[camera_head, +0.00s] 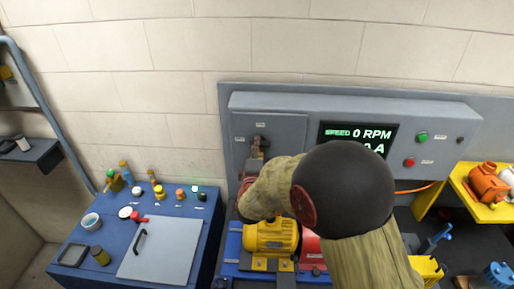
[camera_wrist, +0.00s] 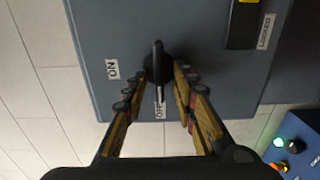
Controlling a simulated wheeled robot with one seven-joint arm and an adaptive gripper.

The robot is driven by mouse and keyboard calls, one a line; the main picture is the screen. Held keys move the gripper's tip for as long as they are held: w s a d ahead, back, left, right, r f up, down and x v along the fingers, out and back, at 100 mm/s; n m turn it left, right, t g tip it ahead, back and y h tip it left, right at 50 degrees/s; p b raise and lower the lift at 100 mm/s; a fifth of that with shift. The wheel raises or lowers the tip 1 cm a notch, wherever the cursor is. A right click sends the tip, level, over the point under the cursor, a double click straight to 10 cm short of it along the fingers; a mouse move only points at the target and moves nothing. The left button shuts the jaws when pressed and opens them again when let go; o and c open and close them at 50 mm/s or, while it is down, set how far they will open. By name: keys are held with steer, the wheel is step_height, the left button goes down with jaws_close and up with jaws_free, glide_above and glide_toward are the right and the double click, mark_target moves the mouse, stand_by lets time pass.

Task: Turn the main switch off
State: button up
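The main switch (camera_wrist: 157,66) is a black round knob with a raised bar on a grey-blue panel in the wrist view. Its bar runs up and down in the picture, with the lower end in line with the OFF label (camera_wrist: 160,110). The ON label (camera_wrist: 112,69) is to its left. My gripper (camera_wrist: 165,68) has its two yellow-and-black fingers at either side of the knob, with a gap between them. The left fingertip is close to the bar; contact is hard to tell. In the head view, my arm hides much of the gripper.
In the head view, a yellow motor (camera_head: 271,238) sits below my arm. The display (camera_head: 357,137) reads 0 RPM. A blue cabinet (camera_head: 190,258) with small items stands left.

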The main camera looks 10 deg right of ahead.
steer(key=v, duration=1.2)
stand_by(0.4)
